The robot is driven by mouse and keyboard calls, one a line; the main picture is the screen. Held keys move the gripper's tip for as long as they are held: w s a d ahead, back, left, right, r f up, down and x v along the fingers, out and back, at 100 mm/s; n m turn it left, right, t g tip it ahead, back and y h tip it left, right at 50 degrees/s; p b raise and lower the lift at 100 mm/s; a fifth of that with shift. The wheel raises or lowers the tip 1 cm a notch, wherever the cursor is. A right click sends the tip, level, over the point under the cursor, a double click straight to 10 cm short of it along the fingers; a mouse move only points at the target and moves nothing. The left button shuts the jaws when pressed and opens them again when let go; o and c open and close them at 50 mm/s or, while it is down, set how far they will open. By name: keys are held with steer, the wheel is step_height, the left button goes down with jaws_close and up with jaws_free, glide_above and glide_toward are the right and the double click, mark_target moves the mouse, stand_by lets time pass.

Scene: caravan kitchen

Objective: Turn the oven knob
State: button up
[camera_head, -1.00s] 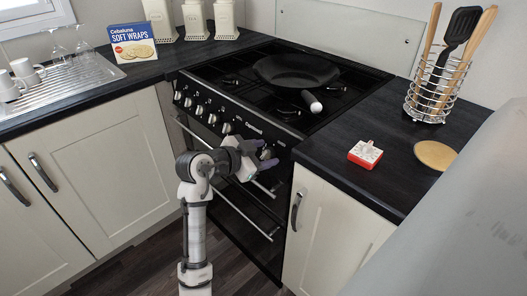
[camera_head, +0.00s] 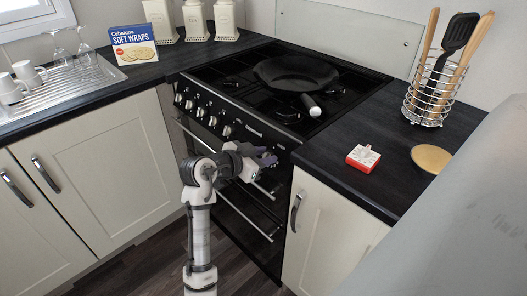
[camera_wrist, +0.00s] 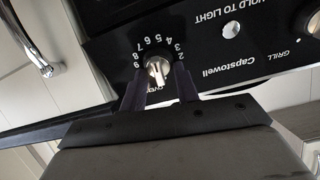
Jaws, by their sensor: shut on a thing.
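The oven knob (camera_wrist: 157,70) is silver and round with a lighter grip bar, which stands nearly upright in the wrist view. White numbers ring it, and the lettering on the black panel appears upside down. My gripper (camera_wrist: 161,78) has its two dark fingers on either side of the knob and is shut on it. In the head view my gripper (camera_head: 267,158) is at the right end of the front of the black cooker (camera_head: 255,212) and hides this knob.
More knobs (camera_head: 201,112) line the panel to the left. A black pan (camera_head: 296,73) sits on the hob, its handle towards the front. A red and white timer (camera_head: 363,157) and a utensil holder (camera_head: 425,105) stand on the right worktop.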

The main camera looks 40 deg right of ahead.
steer(key=shift+r+n+p, duration=0.15)
steer(key=shift+n+p, duration=0.45)
steer(key=shift+n, duration=0.5)
steer(key=shift+w+n, duration=0.1)
steer(key=shift+n, duration=0.2)
steer(key=o, duration=1)
steer(key=shift+c, duration=0.2)
steer(key=b+v, duration=0.2)
steer(key=v, duration=1.1)
steer(key=shift+a, duration=0.4)
